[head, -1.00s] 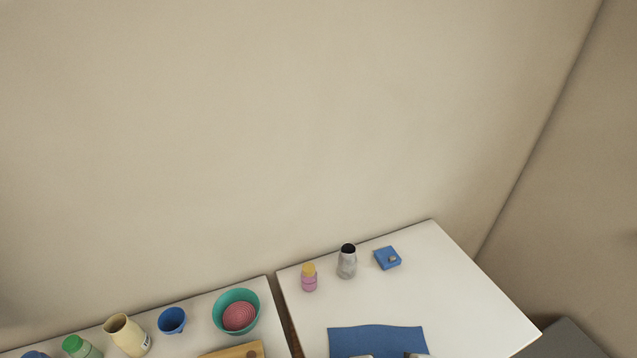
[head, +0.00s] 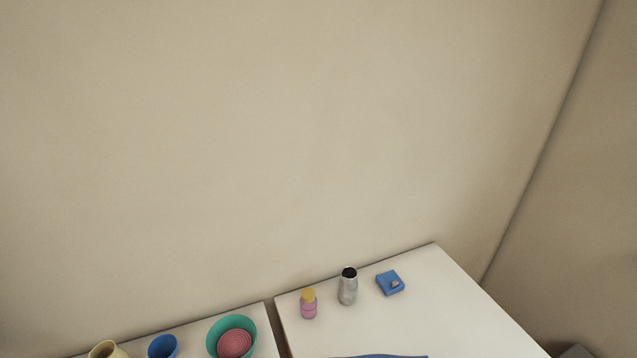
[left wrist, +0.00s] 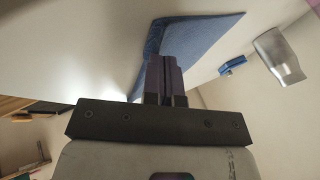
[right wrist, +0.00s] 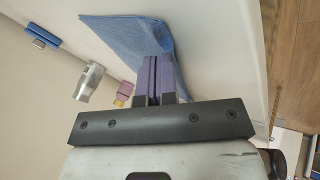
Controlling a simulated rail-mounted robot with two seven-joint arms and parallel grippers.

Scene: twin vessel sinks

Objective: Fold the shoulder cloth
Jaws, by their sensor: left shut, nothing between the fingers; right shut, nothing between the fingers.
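The blue cloth (head: 385,356) lies on the white table; in the head view only its far edge shows at the bottom of the frame. It shows larger in the left wrist view (left wrist: 205,38) and in the right wrist view (right wrist: 125,33). My left gripper (left wrist: 164,62) is shut and empty, its purple fingers in front of the cloth near one edge. My right gripper (right wrist: 155,62) is shut and empty, also over an edge of the cloth. I cannot tell whether either one touches it. Neither gripper shows in the head view.
On the white table (head: 450,310), behind the cloth, stand a pink bottle with a yellow cap (head: 308,304), a grey metal bottle (head: 348,288) and a small blue block (head: 390,283). A second counter at left holds a teal bowl (head: 213,336), a blue cup (head: 162,347) and a cream jug (head: 105,350).

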